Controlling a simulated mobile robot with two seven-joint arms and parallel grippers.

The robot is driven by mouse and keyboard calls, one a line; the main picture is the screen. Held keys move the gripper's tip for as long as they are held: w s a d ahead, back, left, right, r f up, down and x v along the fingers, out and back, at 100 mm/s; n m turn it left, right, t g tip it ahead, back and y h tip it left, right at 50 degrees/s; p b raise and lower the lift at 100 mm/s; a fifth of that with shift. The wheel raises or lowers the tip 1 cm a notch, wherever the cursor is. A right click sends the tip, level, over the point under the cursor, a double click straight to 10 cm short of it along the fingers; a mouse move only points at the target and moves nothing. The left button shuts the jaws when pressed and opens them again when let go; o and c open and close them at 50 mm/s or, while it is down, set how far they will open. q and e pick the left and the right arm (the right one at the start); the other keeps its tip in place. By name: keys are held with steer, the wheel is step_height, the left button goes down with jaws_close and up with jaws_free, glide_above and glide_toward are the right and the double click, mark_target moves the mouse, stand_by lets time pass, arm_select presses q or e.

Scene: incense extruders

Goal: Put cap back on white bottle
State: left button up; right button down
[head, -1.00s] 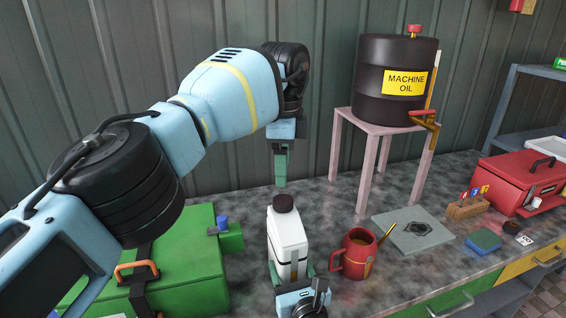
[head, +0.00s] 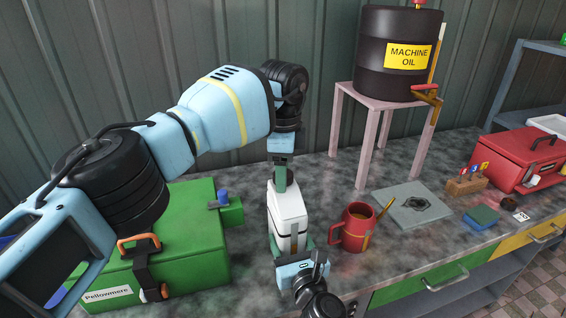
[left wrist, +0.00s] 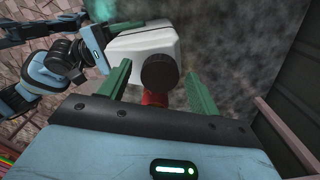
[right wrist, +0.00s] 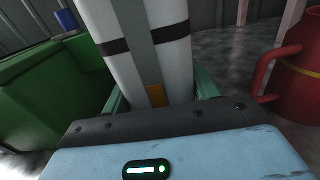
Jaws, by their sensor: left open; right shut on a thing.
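The white bottle (head: 288,212) stands upright on the counter in the head view. Its dark cap (left wrist: 159,72) is at the bottle's top and shows between my left fingers in the left wrist view. My left gripper (head: 281,180) is open, pointing down at the cap with a finger on either side; I cannot tell if either finger touches it. My right gripper (head: 293,258) is shut on the lower part of the bottle. The right wrist view shows the bottle's side (right wrist: 165,50) with a dark band between the fingers. The seat of the cap on the neck is hidden.
A red mug (head: 353,232) stands close to the right of the bottle. A green case (head: 180,250) lies to the left. A pink stand (head: 375,101) with an oil drum (head: 385,55) is behind right. A grey plate (head: 400,205) lies beyond the mug.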

arm_select(q)
steer(key=c, duration=1.1)
steer(key=shift+o, duration=0.2)
